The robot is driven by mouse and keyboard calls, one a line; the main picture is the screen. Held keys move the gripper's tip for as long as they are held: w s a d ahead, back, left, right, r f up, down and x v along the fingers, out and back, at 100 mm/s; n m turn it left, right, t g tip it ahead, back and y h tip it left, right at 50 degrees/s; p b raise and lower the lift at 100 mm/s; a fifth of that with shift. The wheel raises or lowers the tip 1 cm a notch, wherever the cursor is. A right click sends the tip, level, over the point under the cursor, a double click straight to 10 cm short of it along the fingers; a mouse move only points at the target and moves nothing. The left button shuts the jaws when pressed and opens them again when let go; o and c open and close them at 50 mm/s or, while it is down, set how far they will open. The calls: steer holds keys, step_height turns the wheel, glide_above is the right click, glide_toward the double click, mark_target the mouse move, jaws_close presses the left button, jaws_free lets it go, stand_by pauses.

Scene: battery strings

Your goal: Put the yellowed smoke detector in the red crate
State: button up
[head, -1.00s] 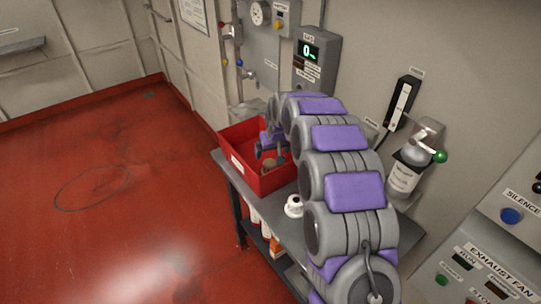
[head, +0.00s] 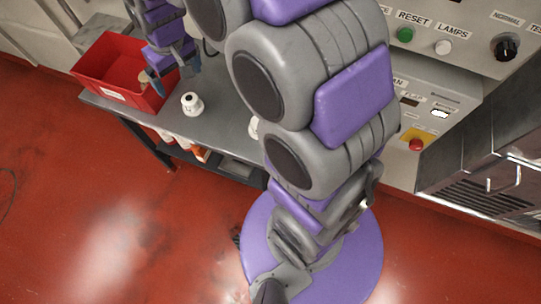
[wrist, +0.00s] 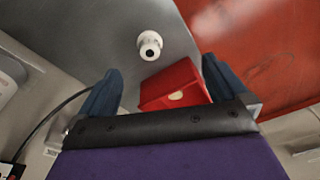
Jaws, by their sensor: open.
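The red crate (head: 118,92) stands on the far left end of the grey bench in the head view. My gripper (head: 170,80) is open, over or beside the crate's right end. In the wrist view, the red crate (wrist: 180,74) shows between the spread fingers, partly cut off by my gripper (wrist: 161,66). A pale cream round thing (wrist: 175,95) lies within the red area. It looks like the yellowed smoke detector, but it is small and I cannot be sure. Nothing is between the fingertips. In the head view the crate's inside is partly hidden by my gripper.
My arm hides the bench's right part. Wall control panels (head: 440,110) stand behind. The red floor is clear in front.

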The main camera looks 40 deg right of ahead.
steer(key=s+d+m+g, duration=0.1)
steer(key=s+d, duration=0.1)
steer(key=s, duration=1.3)
steer(key=s+d+m+g, duration=0.1)
steer(key=s+d+g, duration=0.1)
steer(key=s, duration=1.3)
steer(key=shift+s+d+r+h, duration=0.2)
steer(key=shift+s+d+h, duration=0.2)
steer(key=shift+d, duration=0.25)
